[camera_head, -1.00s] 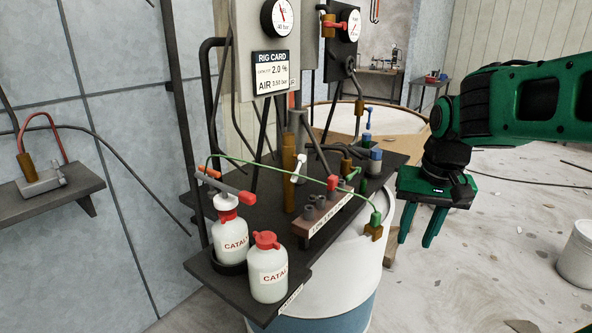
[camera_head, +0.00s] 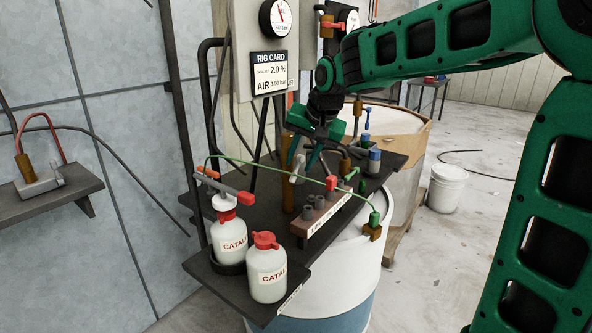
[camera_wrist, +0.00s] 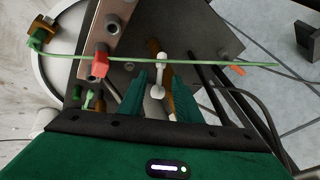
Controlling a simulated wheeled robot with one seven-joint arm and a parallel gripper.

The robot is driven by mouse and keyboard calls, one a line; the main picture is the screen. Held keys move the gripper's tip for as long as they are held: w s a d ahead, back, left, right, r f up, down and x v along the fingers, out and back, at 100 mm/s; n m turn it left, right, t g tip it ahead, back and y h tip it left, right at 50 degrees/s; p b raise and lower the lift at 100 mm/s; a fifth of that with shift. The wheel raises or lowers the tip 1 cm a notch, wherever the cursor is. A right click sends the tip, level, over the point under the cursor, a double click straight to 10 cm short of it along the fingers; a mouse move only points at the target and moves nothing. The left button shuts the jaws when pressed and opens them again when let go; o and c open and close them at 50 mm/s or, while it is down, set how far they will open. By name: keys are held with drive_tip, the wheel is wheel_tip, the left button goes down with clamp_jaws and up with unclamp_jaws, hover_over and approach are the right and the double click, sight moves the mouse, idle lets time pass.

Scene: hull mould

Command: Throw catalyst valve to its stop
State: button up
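No valve label naming catalyst is readable. In the head view this lever (camera_head: 297,168) stands by the brass column (camera_head: 287,180), partly hidden by my gripper. My gripper (camera_head: 303,164) is above the dark rig shelf, pointing down. In the wrist view its green fingers (camera_wrist: 159,82) are apart, on either side of the lever's near end; I cannot tell whether they touch it. Two white bottles with red tops (camera_head: 230,240) (camera_head: 267,272), marked CATAL, stand at the shelf's front left.
A thin green hose (camera_head: 270,163) arches across the shelf close to my gripper. A block with a red fitting (camera_head: 332,183) and grey sockets stands to the right. Blue and green fittings (camera_head: 374,160) stand farther right. Gauges and a rig card (camera_head: 269,74) rise behind.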

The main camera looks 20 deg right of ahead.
sight(300, 166)
drive_tip(key=shift+x, duration=1.95)
drive_tip(key=shift+c, duration=0.3)
clamp_jaws()
drive_tip(key=t+h, duration=0.1)
drive_tip(key=n+t+h, duration=0.1)
drive_tip(key=shift+w+d+f+h, duration=0.15)
drive_tip(key=shift+d+f+h, duration=0.05)
drive_tip(key=shift+h, duration=0.1)
drive_tip(key=shift+w+d+n+t+h, duration=0.15)
drive_tip(key=shift+d+n+t+h, duration=0.1)
drive_tip(key=shift+t+h, duration=0.4)
drive_tip(key=shift+w+d+n+t+h, duration=0.15)
drive_tip(key=shift+n+t+h, duration=0.1)
drive_tip(key=shift+t+h, duration=0.35)
